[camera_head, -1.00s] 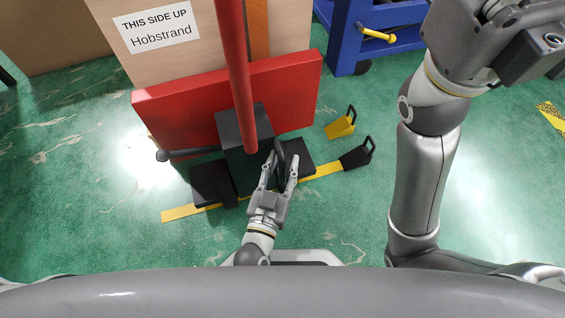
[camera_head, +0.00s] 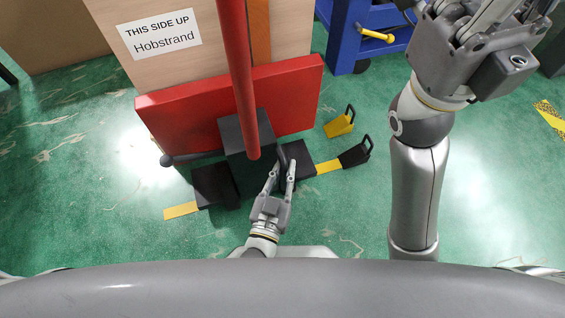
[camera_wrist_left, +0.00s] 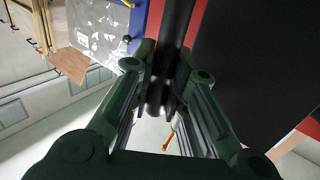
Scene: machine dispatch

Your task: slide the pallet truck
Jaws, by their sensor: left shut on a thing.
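The pallet truck has a red body (camera_head: 295,98), a red pole (camera_head: 240,75) leaning toward me and a dark block (camera_head: 236,135) at its front. A black handlebar (camera_head: 195,157) crosses it, with a round knob at its left end. My left gripper (camera_head: 282,170) is at the right end of the bar and shut on it. In the left wrist view a black bar (camera_wrist_left: 176,35) runs between the fingers (camera_wrist_left: 160,95). My right gripper (camera_head: 490,22) is at the top right, away from the truck; its fingertips are cut off by the frame.
The truck carries a wooden crate (camera_head: 110,12) labelled "THIS SIDE UP Hobstrand". A yellow chock (camera_head: 338,126) and a black chock (camera_head: 354,156) lie right of it. A yellow floor line (camera_head: 181,210) passes under its front. A blue cart (camera_head: 343,40) stands behind right. Green floor is open at left.

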